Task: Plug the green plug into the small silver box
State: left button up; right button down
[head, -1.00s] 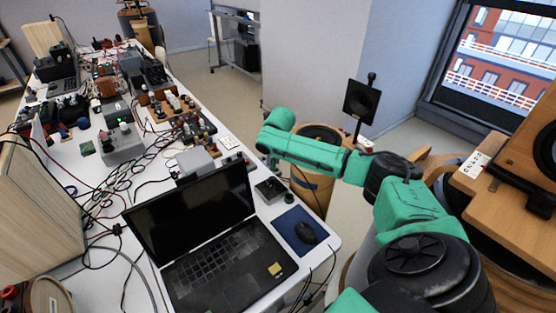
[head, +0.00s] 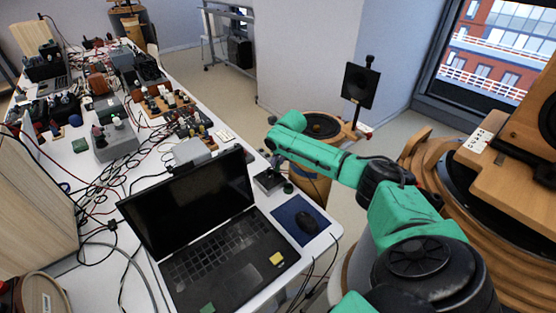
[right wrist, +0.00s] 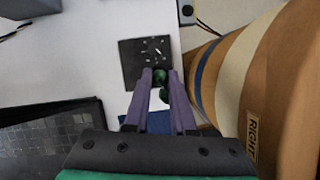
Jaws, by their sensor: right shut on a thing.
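The small box (head: 267,182), dark-topped with pale markings, sits on the white table to the right of the laptop. In the right wrist view the box (right wrist: 140,55) lies just beyond my fingertips. My right gripper (right wrist: 161,78) is shut on the green plug (right wrist: 161,76), which shows dark green between the purple fingers at the box's near edge. In the head view the green plug (head: 288,187) shows beside the box's right side. I cannot tell whether plug and box touch. My left gripper is not in view.
An open laptop (head: 185,205) stands left of the box. A round wooden speaker (right wrist: 240,75) stands close on the right. Cables and instruments crowd the table's far left.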

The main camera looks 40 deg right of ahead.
jog(key=shift+f+p, duration=0.1)
jog(key=shift+p, duration=0.3)
dwell(0.7)
jog(key=shift+f+b, duration=0.85)
jog(key=shift+f, duration=0.5)
dwell(0.5)
jog(key=shift+c, duration=1.4)
grip_release()
jog(key=shift+r, duration=0.15)
notch_tip(320, 180, up, 5)
jog(key=p, duration=0.5)
